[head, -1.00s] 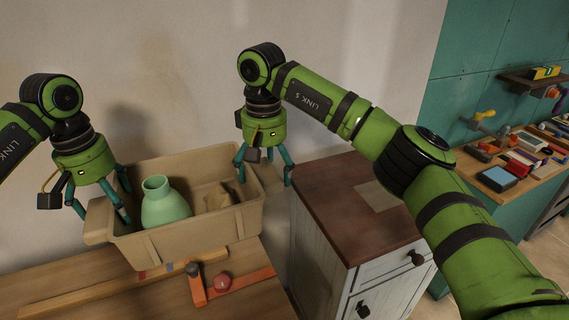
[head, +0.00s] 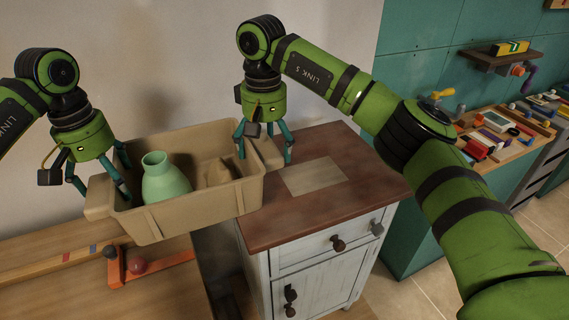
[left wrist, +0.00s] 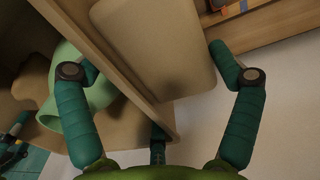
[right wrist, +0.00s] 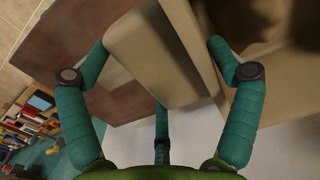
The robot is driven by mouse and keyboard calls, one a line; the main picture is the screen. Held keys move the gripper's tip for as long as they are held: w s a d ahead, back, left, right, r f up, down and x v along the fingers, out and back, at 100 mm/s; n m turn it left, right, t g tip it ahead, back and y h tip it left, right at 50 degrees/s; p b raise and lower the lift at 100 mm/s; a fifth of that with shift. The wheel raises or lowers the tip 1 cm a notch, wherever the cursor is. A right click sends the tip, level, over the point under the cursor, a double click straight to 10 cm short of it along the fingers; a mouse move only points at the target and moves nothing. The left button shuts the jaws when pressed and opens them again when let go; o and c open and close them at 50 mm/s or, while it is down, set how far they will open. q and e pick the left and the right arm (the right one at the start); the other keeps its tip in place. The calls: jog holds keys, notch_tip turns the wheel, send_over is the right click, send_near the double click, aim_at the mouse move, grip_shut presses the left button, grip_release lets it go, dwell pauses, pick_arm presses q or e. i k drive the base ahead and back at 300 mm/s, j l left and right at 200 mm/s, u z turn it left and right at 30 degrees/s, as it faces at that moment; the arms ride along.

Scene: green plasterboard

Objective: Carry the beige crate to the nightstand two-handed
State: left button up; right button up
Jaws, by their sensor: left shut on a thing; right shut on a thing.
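The beige crate (head: 185,221) is held between my two grippers, above the gap between the wooden table and the nightstand, its right end over the nightstand's left edge. Inside it stand a mint green vase (head: 166,180) and a brown crumpled-looking item (head: 213,172). My left gripper (head: 97,192) is shut on the crate's left end handle, which shows in the left wrist view (left wrist: 165,50). My right gripper (head: 263,155) is shut on the right end handle, also in the right wrist view (right wrist: 150,55). The nightstand (head: 330,200) has a brown top and pale drawers.
A lighter rectangular patch (head: 313,176) marks the nightstand top, which is otherwise clear. The wooden table (head: 60,290) holds an orange angled piece (head: 150,266) with a reddish ball. A cluttered workbench (head: 490,140) stands at the right by a green wall.

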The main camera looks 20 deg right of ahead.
aim_at(308, 168)
jog(key=k+l, duration=0.1)
jog(key=l, duration=0.9)
jog(key=i+l, duration=0.2)
jog(key=l, duration=0.25)
jog(key=i, duration=0.2)
